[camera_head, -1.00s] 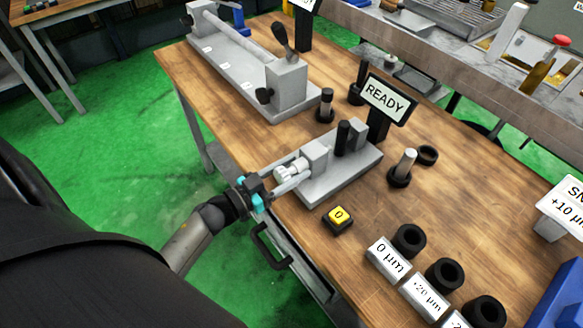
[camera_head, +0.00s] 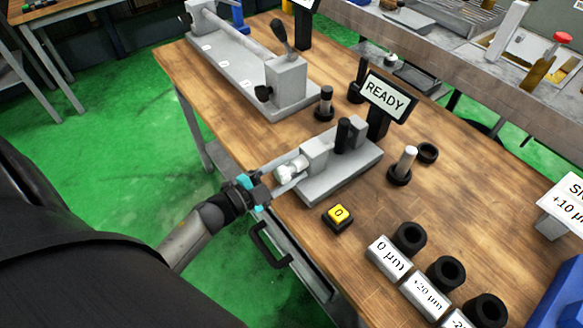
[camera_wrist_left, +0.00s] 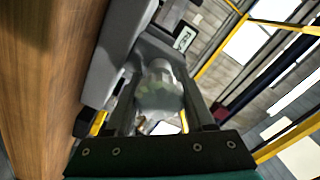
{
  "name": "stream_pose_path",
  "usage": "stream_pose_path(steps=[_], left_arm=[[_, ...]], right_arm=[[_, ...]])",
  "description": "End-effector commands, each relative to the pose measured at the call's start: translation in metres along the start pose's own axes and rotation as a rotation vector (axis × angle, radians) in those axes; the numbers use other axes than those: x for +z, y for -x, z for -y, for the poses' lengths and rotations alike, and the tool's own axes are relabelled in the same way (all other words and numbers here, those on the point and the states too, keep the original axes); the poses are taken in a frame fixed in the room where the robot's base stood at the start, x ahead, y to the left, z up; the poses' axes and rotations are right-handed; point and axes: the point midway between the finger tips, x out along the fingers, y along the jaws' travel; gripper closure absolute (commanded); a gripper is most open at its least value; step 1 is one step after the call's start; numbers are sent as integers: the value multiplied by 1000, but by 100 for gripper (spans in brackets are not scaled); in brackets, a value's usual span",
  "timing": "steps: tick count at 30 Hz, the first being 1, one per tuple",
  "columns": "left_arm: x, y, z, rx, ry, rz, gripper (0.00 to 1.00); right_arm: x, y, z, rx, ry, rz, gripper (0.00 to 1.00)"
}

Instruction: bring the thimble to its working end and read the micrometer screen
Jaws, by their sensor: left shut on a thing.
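The micrometer's grey base (camera_head: 335,178) sits at the near left edge of the wooden table. Its pale thimble (camera_head: 291,170) sticks out to the left of the grey block. A dark post stands in the middle of the base. The screen (camera_head: 385,96) behind it reads READY. My left gripper (camera_head: 285,175) reaches in from the left and is shut on the thimble, one finger on each side. In the left wrist view the thimble (camera_wrist_left: 159,90) shows between the two fingers. My right gripper is not in view.
A yellow button marked 0 (camera_head: 338,214) lies in front of the base. A pin on a dark stand (camera_head: 402,166) and black rings (camera_head: 409,238) with label blocks are to the right. A long grey bench fixture (camera_head: 240,75) stands behind, left. A drawer handle (camera_head: 268,250) juts from the table front.

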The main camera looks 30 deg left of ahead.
Motion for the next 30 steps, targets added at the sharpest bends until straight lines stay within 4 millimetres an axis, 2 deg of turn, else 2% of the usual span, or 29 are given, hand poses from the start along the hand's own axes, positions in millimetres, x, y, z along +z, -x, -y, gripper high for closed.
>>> stream_pose_path(steps=[30], left_arm=[[2, 0, -4, 1, -970, 0, 100]], right_arm=[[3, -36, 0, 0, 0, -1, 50]])
